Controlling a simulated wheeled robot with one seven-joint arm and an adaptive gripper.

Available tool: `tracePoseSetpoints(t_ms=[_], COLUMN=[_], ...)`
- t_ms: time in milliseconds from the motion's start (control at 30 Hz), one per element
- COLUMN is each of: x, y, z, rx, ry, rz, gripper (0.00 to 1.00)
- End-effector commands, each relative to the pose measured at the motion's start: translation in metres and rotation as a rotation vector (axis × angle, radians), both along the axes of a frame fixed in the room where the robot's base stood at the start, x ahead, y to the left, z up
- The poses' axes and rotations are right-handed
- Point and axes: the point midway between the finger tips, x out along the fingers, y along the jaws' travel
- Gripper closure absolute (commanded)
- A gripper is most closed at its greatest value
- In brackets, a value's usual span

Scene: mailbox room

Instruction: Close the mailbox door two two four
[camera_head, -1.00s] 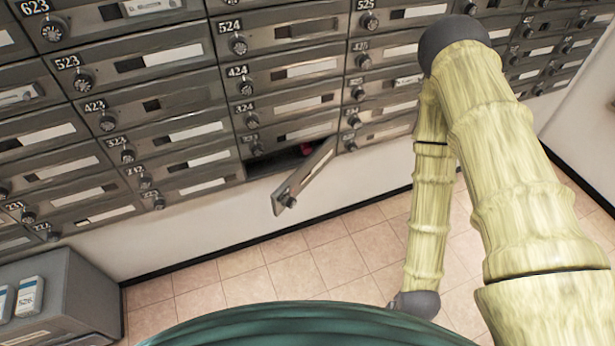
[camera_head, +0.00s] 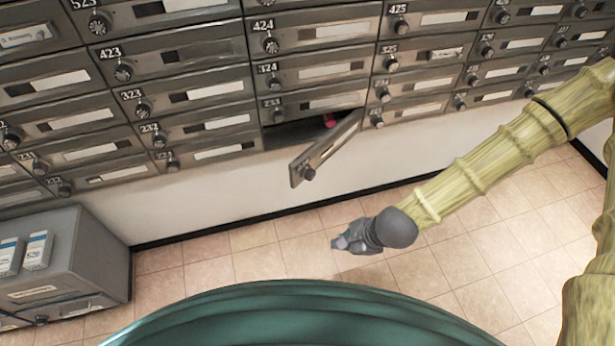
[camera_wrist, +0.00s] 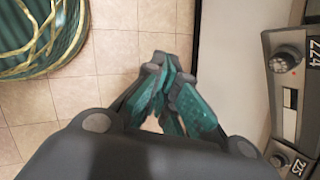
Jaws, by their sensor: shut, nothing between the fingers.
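One mailbox door (camera_head: 325,152) in the bottom row stands swung open in the head view, with its knob at the free left end. The dark compartment (camera_head: 290,135) behind it is exposed, with something red inside. The door's number is not readable there. In the wrist view a panel with a knob, marked 224 (camera_wrist: 287,62), shows at the right edge; I cannot tell how far open it stands. My gripper (camera_head: 340,243) is shut and empty, below and right of the open door, apart from it. Its closed teal fingers (camera_wrist: 165,68) show in the wrist view.
Rows of shut mailboxes (camera_head: 190,85) fill the wall. A grey cabinet (camera_head: 85,255) with small boxes on top stands at the lower left. Tiled floor (camera_head: 240,255) below the boxes is clear. The white wall (camera_head: 210,195) lies under the bottom row.

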Motion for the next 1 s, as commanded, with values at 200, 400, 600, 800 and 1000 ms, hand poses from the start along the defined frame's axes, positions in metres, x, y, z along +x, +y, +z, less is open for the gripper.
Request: tracePoseSetpoints(t_ms=[200, 400, 600, 800, 1000], x=[0.063, 0.105, 0.122, 0.128, 0.139], y=[0.021, 0.025, 0.025, 0.03, 0.046], z=[0.046, 0.093, 0.116, 0.109, 0.089], rx=[0.213, 0.382, 0.459, 0.463, 0.461], ry=[0.059, 0.117, 0.148, 0.152, 0.151], rz=[-0.345, -0.574, -0.667, -0.674, -0.673], gripper=[1.0, 1.0, 1.0, 1.0, 1.0])
